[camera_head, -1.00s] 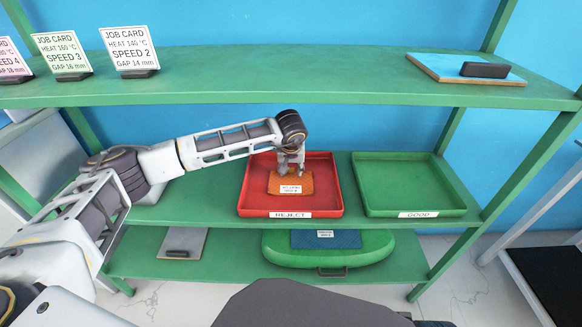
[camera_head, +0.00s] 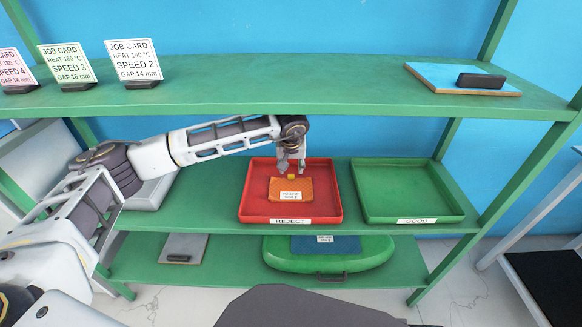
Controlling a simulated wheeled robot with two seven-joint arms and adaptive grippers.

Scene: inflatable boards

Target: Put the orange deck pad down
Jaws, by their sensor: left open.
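The orange deck pad (camera_head: 305,186) lies flat in the red tray (camera_head: 328,205) labelled REJECT, on the middle shelf. It has a white label on its front part and a small yellow piece at its back edge. My left gripper (camera_head: 291,168) is open just above the back edge of the pad, fingers pointing down. The pad rests on the tray floor. My right gripper is not in view.
A green tray (camera_head: 451,208) labelled GOOD stands empty to the right. A green inflatable board (camera_head: 385,257) lies below.

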